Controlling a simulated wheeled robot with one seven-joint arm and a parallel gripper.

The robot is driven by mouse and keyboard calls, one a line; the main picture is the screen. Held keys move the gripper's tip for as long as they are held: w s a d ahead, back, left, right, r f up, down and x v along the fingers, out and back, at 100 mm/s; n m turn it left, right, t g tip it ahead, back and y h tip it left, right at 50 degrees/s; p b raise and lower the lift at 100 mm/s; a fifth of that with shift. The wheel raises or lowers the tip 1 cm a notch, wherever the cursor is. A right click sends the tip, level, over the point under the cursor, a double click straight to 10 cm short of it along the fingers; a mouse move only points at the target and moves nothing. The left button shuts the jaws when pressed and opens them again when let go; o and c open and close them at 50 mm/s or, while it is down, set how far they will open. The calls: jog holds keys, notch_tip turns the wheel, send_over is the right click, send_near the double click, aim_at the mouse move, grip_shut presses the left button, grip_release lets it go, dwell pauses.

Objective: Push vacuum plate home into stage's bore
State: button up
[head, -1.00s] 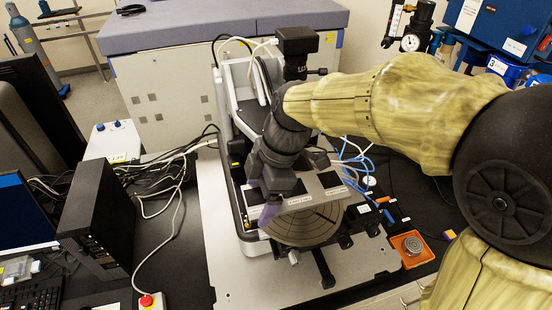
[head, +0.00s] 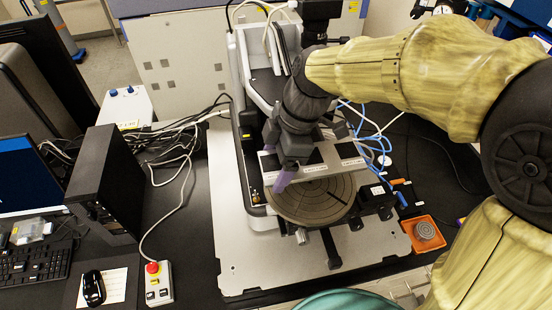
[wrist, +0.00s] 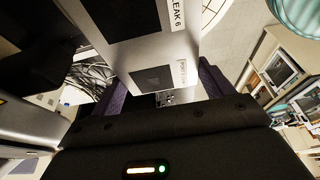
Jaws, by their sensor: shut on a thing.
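The stage is the large round grey-brown disc (head: 325,207) with ring and cross grooves, at the middle of the instrument. A silver piece with black squares and white labels, which I take for the vacuum plate (head: 314,169), lies across the stage's rear half. My gripper (head: 284,178), with purple fingers, points down over the left part of this piece. The wrist view shows the silver labelled piece (wrist: 151,48) between the two fingers, and my gripper is shut on it. The bore and the underside of the plate are hidden, so its seating cannot be told.
An orange tray (head: 409,226) with a small grooved grey disc (head: 426,230) stands right of the stage. The instrument's white frame (head: 240,90) rises behind and left. Blue tubes (head: 378,150) lie at the right. The pale base plate (head: 240,250) is clear at front left.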

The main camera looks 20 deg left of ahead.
jog(key=shift+f+b, duration=1.2)
jog(key=shift+f, duration=0.6)
jog(key=shift+f+b, duration=0.5)
jog(key=shift+b, duration=0.05)
jog(key=shift+r, duration=0.15)
jog(key=shift+r+p, duration=0.45)
jog(key=shift+r, duration=0.05)
jog(key=o, duration=0.9)
jog(key=c, duration=0.8)
jog(key=shift+o, duration=0.2)
